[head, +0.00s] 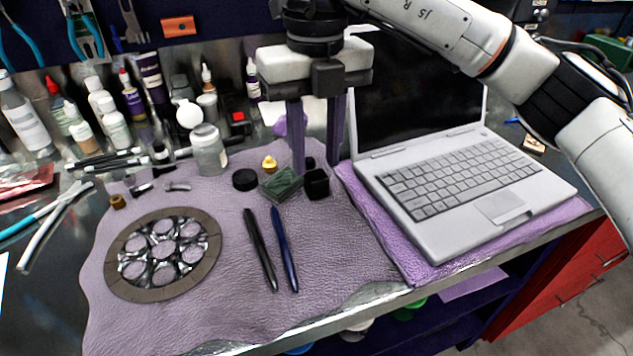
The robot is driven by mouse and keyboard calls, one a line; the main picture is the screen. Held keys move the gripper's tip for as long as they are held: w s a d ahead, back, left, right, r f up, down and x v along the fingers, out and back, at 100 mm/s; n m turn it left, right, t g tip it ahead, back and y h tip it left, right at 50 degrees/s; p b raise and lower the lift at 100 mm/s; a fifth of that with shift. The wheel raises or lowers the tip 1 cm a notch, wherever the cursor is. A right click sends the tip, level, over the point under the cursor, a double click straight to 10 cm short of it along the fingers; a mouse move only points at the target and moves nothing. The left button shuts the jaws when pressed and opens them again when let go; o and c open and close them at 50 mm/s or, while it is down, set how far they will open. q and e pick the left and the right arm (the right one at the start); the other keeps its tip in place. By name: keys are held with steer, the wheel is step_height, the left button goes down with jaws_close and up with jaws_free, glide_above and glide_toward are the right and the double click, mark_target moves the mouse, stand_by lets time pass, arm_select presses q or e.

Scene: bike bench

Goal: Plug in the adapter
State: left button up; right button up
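My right gripper (317,168) points straight down over the back of the purple mat, left of the laptop. Its two dark fingers are apart, with nothing clearly held between them. A small black block (317,185) sits at or just below the fingertips; I cannot tell whether they touch it. A dark green block (281,185) lies on the mat just left of it. No thing is clearly recognisable as the adapter; the black block may be it. The open silver laptop (455,190) stands on the right on a purple cloth. My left gripper is not in view.
A round metal disc (164,293) lies on the mat (215,320), with a black pen (260,250) and a blue pen (285,250) beside it. A black cap (245,180) and glass jar (209,150) are near the gripper. Bottles line the back; pliers (45,205) lie left.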

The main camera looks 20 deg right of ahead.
mark_target(317, 174)
step_height(317, 174, down, 4)
steer(key=shift+d+r, duration=0.1)
steer(key=shift+w+f, duration=0.1)
steer(key=shift+f, duration=0.4)
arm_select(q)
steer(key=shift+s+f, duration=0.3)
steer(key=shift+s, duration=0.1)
arm_select(e)
steer(key=c, duration=0.6)
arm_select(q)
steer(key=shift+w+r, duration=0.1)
arm_select(e)
steer(key=shift+c, duration=0.2)
steer(key=shift+r, duration=0.15)
